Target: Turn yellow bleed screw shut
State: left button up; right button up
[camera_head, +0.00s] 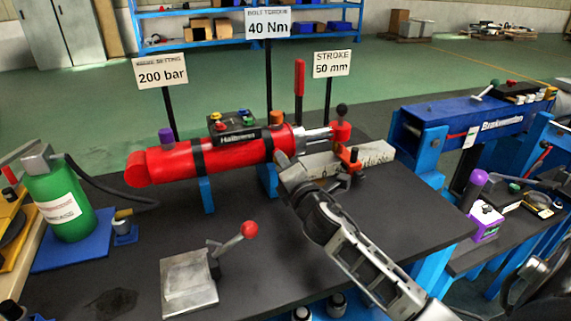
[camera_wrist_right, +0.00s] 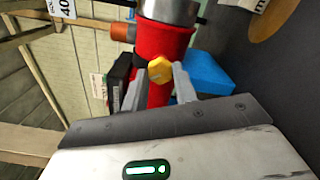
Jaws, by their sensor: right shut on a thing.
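The yellow bleed screw (camera_wrist_right: 160,69) sits on the side of the red cylinder (camera_wrist_right: 172,42), close to its metal end collar, in the right wrist view. My right gripper (camera_wrist_right: 160,82) has one finger on each side of the screw and is shut on it. In the head view the red cylinder (camera_head: 228,152) lies level on blue supports. My right gripper (camera_head: 284,162) reaches the near side of its right end and hides the screw there. My left gripper is not in view.
A lever with a red ball (camera_head: 249,229) stands on a metal plate in front. A green bottle (camera_head: 58,200) is at left. Signs on posts stand behind the cylinder. An orange cap (camera_head: 277,117) tops it. The dark table (camera_head: 140,255) is partly clear in front.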

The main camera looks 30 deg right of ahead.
jog(key=shift+f+m+p, duration=0.1)
jog(key=shift+m+p, duration=0.55)
jog(key=shift+m, duration=3.45)
jog(key=o, duration=1)
jog(key=shift+s, duration=0.1)
jog(key=b+v, duration=0.1)
jog(key=v, duration=1.4)
jog(key=shift+s, duration=0.45)
